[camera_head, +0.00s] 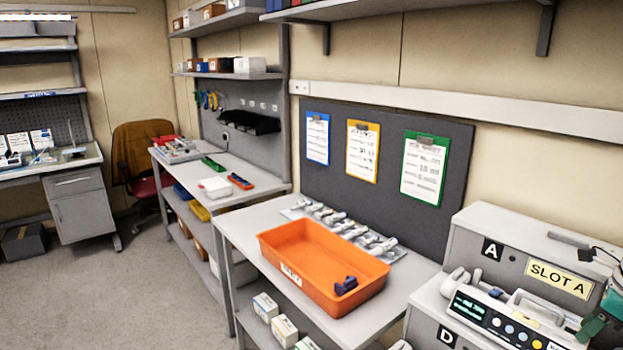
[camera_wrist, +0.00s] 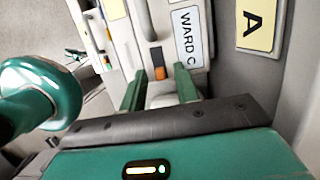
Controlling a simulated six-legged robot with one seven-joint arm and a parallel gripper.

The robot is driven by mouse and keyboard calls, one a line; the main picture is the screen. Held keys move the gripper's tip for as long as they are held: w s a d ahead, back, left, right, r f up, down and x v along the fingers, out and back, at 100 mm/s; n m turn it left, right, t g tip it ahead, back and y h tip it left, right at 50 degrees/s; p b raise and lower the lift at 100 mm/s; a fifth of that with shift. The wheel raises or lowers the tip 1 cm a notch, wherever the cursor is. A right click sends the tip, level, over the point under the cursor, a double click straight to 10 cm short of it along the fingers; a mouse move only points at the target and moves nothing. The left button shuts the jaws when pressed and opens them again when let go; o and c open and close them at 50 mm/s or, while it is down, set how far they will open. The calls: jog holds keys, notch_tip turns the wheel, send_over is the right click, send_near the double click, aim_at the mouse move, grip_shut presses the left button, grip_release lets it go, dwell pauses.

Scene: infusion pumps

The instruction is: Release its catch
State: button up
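An infusion pump (camera_head: 505,318) with a lit screen and a row of round buttons sits at the lower right in the head view, in front of the SLOT A sign (camera_head: 558,280). In the wrist view, a pale grey casing (camera_wrist: 125,45) carries a WARD C label (camera_wrist: 187,38). A small orange piece (camera_wrist: 160,73) on a dark strip beside the label may be the catch. My gripper (camera_wrist: 160,88) has its two green fingers apart, on either side of a whitish part; I see no clear contact. It shows partly at the right edge of the head view (camera_head: 603,315).
An orange tray (camera_head: 275,262) with a dark blue item inside stands on the middle table. Several pale items lie behind it. Grey housings marked A (camera_head: 492,249) and D (camera_head: 447,336) stand close to my gripper. Open floor (camera_head: 130,300) lies at left.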

jog(key=shift+r, duration=3.5)
jog(key=shift+s, duration=0.1)
